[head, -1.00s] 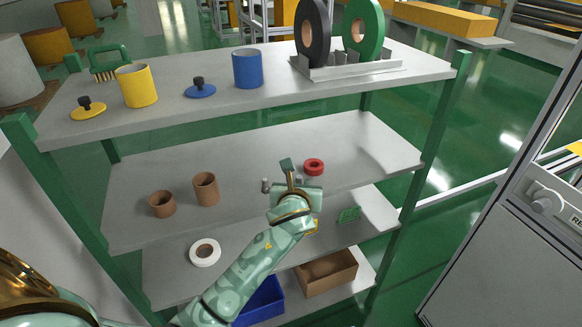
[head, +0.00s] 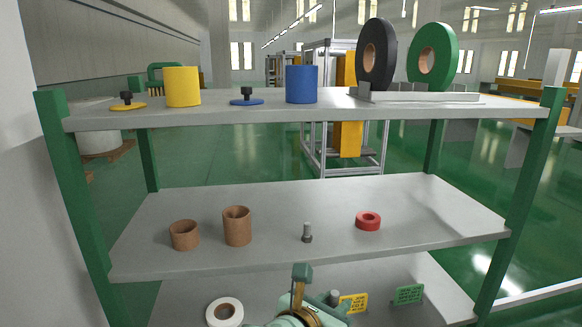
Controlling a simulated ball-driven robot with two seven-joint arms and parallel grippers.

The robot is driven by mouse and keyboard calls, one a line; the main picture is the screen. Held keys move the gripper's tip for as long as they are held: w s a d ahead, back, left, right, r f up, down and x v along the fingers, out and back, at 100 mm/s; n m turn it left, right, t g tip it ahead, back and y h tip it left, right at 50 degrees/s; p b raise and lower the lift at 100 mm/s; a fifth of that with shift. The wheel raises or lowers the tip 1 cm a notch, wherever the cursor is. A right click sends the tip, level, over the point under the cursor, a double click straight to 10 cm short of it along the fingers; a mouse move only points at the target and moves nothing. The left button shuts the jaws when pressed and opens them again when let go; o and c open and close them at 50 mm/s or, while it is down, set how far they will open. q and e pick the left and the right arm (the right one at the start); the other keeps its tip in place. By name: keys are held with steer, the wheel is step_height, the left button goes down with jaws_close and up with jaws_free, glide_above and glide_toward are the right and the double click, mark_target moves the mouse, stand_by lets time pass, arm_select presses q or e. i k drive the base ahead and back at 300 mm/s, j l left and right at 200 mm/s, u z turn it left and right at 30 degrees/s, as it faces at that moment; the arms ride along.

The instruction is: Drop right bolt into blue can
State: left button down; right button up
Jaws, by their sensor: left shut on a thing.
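The blue can (head: 301,84) stands upright on the top shelf, its blue lid (head: 247,101) with a black knob lying to its left. One grey bolt (head: 307,234) stands on the middle shelf, left of the red ring. My left gripper (head: 318,287) is low in front of the shelves, below the middle shelf's front edge in the picture. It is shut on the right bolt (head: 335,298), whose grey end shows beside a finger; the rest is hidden. My right gripper is not in view.
A yellow can (head: 183,86) and its lid (head: 128,105) stand left on the top shelf (head: 220,115); large black (head: 370,35) and green rolls stand right. Two brown cups (head: 237,227) and the red ring (head: 368,221) are on the middle shelf. A white ring (head: 213,313) lies below.

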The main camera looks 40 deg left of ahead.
mark_target(304, 102)
steer(key=i+l+u, duration=0.2)
steer(key=u, duration=0.25)
steer(key=i+l+u, duration=0.3)
steer(key=u, duration=0.15)
steer(key=i+l+u, duration=0.2)
steer(key=l+u, duration=0.25)
steer(key=i+l+u, duration=0.1)
steer(key=l+u, duration=0.15)
steer(key=u, duration=0.2)
